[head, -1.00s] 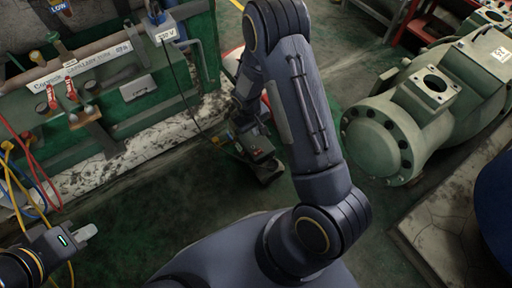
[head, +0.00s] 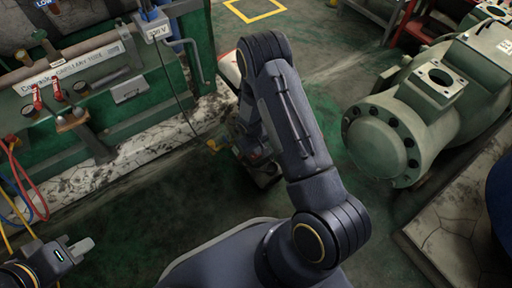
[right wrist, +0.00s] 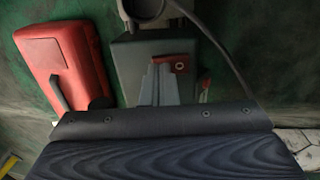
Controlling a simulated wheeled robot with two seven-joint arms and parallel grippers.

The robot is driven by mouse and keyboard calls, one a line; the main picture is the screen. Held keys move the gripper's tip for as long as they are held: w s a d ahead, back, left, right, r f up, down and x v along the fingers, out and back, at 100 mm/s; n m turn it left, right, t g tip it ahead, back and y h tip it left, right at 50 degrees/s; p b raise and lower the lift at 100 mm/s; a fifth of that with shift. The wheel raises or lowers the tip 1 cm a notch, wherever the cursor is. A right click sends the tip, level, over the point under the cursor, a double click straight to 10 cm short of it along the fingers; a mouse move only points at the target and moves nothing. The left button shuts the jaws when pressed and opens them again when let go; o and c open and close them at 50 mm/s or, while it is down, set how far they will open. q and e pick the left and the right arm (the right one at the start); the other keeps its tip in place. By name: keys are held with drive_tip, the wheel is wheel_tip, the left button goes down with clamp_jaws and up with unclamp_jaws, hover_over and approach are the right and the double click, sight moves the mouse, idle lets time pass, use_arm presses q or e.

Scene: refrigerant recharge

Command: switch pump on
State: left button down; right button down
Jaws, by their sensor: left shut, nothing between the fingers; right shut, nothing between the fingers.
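In the right wrist view, a dark grey boxy unit, probably the pump (right wrist: 133,53), stands on the green floor. A small red part, possibly its switch (right wrist: 183,61), is just right of my fingertips. My right gripper (right wrist: 160,68) is shut and empty, its pale fingers pointing at the unit. I cannot tell whether they touch the red part. In the head view my right arm hides the right fingertips and most of the pump. My left gripper (head: 82,247) is shut and empty at the lower left, away from the pump.
A red case (right wrist: 68,62) with a dark handle lies left of the pump. A dark hose curves past its right. The green bench (head: 130,92) with red valve handles is at left, with yellow, red and blue hoses below. A big green compressor (head: 400,130) stands at right.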

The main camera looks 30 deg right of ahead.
drive_tip(key=shift+d+f, duration=0.1)
idle(0.3)
drive_tip(key=shift+d+f+y, duration=0.1)
drive_tip(key=shift+f+y, duration=0.1)
drive_tip(key=shift+y, duration=0.1)
drive_tip(key=shift+a, duration=0.25)
drive_tip(key=shift+s+a+r, duration=0.1)
drive_tip(key=shift+a, duration=0.65)
drive_tip(key=shift+r, duration=0.15)
